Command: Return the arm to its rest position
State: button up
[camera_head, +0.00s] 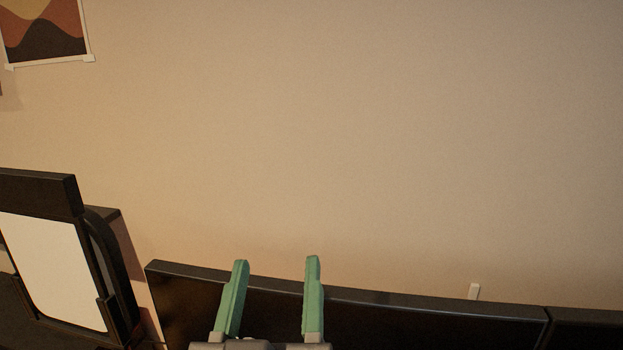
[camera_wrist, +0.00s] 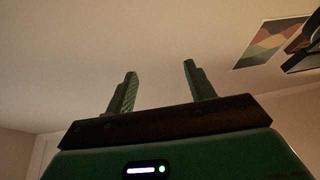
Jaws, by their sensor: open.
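My gripper (camera_head: 275,262) is at the bottom of the head view, with its two green fingers pointing up and apart. Nothing is between the fingers. In the wrist view the gripper (camera_wrist: 158,67) also shows its two fingers spread, with only bare wall behind them. The rest of my arm is below the frame in the head view.
A long black panel (camera_head: 400,318) stands behind the fingers along the bottom. A black-framed object with a white face (camera_head: 50,270) is at the lower left. A poster (camera_head: 43,30) hangs on the beige wall (camera_head: 350,130). The space above the gripper is clear.

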jog(key=s+d+r+m+t, duration=0.2)
jog(key=s+d+r, duration=0.3)
jog(key=s, duration=0.1)
notch_tip(320, 180, up, 37)
jog(key=s+p, duration=0.1)
jog(key=p, duration=3.4)
jog(key=shift+a+f+t+p, duration=0.15)
jog(key=shift+a+t+p, duration=0.15)
jog(key=shift+a+p, duration=0.1)
jog(key=shift+c, duration=0.2)
